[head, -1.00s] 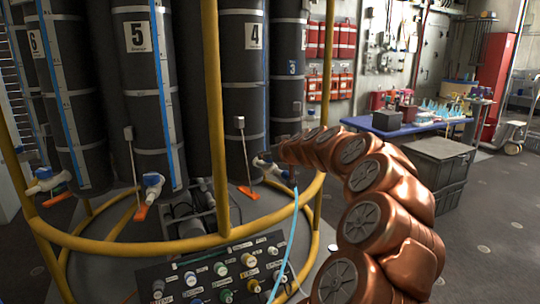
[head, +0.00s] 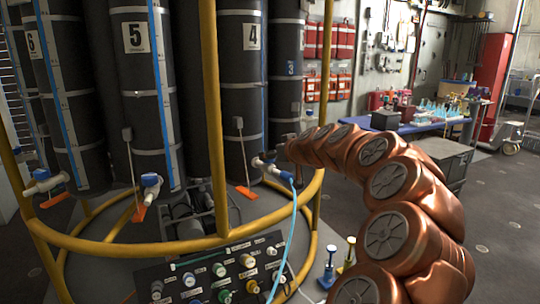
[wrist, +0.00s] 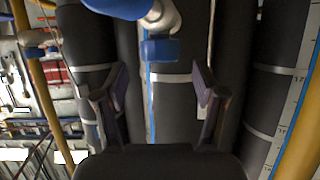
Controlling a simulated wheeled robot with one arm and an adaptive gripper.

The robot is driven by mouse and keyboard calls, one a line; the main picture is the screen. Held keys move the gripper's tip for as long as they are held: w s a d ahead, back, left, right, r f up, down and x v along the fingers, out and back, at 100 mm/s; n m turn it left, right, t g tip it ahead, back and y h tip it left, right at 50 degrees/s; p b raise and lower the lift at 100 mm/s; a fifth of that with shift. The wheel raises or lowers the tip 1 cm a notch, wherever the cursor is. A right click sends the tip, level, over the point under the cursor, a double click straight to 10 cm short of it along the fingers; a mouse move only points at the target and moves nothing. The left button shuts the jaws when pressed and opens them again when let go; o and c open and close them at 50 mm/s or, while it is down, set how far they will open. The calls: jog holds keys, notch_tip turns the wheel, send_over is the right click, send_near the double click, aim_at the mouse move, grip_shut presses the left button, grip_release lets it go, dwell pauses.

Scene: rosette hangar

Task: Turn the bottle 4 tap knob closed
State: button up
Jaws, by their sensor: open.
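Bottle 4 (head: 243,95) is a tall dark cylinder with a white "4" label in the head view. Its blue tap knob (head: 258,162) shows low on it, just left of the end of my copper arm. My gripper (wrist: 157,95) is open in the wrist view, with its two dark fingers spread apart and nothing between them. A pale tap with a blue part (wrist: 159,50) and a larger blue part (wrist: 115,8) lies at the top of the wrist view, beyond the fingertips and apart from them. In the head view the fingers cannot be made out.
A yellow ring rail (head: 160,245) and yellow posts (head: 212,120) surround the bottles. A light blue hose (head: 285,235) hangs near my arm. A valve panel (head: 215,275) stands in front. Another tap (wrist: 35,38) shows at left in the wrist view.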

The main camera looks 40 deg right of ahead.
jog(key=v, duration=0.7)
jog(key=shift+s, duration=0.35)
jog(key=shift+a+r, duration=0.1)
jog(key=shift+a, duration=0.05)
jog(key=w+a+f+n+g+y+p, duration=0.1)
jog(key=w+a+n+g+y+p, duration=0.2)
jog(key=a, duration=1.5)
jog(key=s+a+f+n+g+y+p, duration=0.1)
jog(key=s+a+f+y, duration=0.1)
jog(key=a, duration=0.5)
jog(key=s+a+f+g+y+p, duration=0.1)
jog(key=s+a+f+g+p, duration=0.1)
jog(key=a, duration=0.5)
jog(key=s+a+f+g+p, duration=0.2)
jog(key=s+a+g, duration=0.1)
jog(key=s+a, duration=0.4)
jog(key=s+a+f+g+h+p, duration=0.1)
jog(key=s+f+g+p, duration=0.1)
jog(key=s, duration=0.8)
jog(key=s+a+f+g+h+p, duration=0.1)
jog(key=s+f+g+p, duration=0.1)
jog(key=s, duration=0.7)
jog(key=shift+s+a+m+g, duration=0.2)
jog(key=shift+s+m+g, duration=0.2)
jog(key=shift+g, duration=0.5)
